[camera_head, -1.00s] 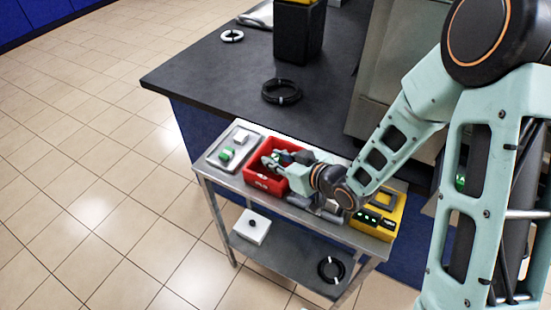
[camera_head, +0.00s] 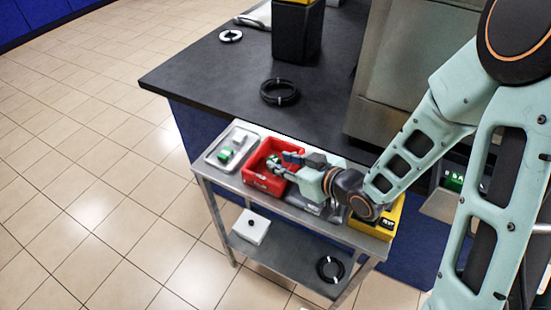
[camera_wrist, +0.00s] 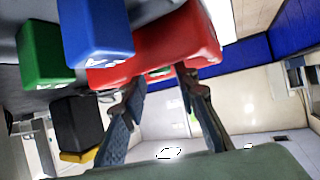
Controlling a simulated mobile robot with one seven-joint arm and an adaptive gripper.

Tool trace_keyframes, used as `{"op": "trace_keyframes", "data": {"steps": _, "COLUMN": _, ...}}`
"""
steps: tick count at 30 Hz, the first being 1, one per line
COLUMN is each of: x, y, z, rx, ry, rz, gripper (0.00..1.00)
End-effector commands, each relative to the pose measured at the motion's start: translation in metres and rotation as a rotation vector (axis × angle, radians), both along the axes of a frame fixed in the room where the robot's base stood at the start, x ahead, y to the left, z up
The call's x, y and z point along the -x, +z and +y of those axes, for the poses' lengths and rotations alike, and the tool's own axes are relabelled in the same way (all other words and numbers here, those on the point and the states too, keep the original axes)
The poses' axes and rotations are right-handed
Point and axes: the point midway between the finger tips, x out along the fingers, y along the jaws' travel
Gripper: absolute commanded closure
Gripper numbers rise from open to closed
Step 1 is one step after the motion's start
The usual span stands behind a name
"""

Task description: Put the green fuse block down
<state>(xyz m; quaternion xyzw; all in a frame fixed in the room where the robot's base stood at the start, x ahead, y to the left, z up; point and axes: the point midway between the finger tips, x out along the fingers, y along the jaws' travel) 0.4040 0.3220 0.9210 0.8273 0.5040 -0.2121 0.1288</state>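The green fuse block (camera_head: 272,159) shows as a small green patch inside the red bin (camera_head: 262,183), just past my fingertips and partly hidden by them. In the wrist view, a thin green sliver (camera_wrist: 160,72) shows between the fingertips, against a red surface (camera_wrist: 155,48). My gripper (camera_head: 283,163) is over the bin's right side, reaching in from the right. Its two fingers stand apart with a gap between them, also in the wrist view (camera_wrist: 160,76). I see nothing clamped between them, though the tips' contact is hard to make out.
A metal tray (camera_head: 213,160) left of the bin holds a green piece (camera_head: 224,155) and a white piece. A yellow case (camera_head: 385,225) stands at the cart's right end. The dark bench behind carries a coiled black cable (camera_head: 280,92) and a black container (camera_head: 296,35).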

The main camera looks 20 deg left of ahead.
Motion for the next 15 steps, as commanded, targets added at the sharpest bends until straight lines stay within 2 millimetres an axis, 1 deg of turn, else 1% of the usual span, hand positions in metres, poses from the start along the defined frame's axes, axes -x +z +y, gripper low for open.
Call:
{"op": "trace_keyframes", "data": {"steps": 1, "x": 0.003, "y": 0.007, "z": -0.010, "rx": 0.000, "ry": -0.004, "rz": -0.003, "gripper": 0.72}}
{"op": "trace_keyframes", "data": {"steps": 3, "x": 0.009, "y": 0.013, "z": -0.018, "rx": 0.000, "ry": -0.003, "rz": -0.001, "gripper": 0.72}}
{"op": "trace_keyframes", "data": {"steps": 5, "x": 0.009, "y": 0.016, "z": -0.018, "rx": -0.001, "ry": 0.001, "rz": 0.005, "gripper": 0.72}}
{"op": "trace_keyframes", "data": {"steps": 15, "x": 0.014, "y": 0.024, "z": -0.029, "rx": -0.001, "ry": 0.001, "rz": 0.007, "gripper": 0.72}}
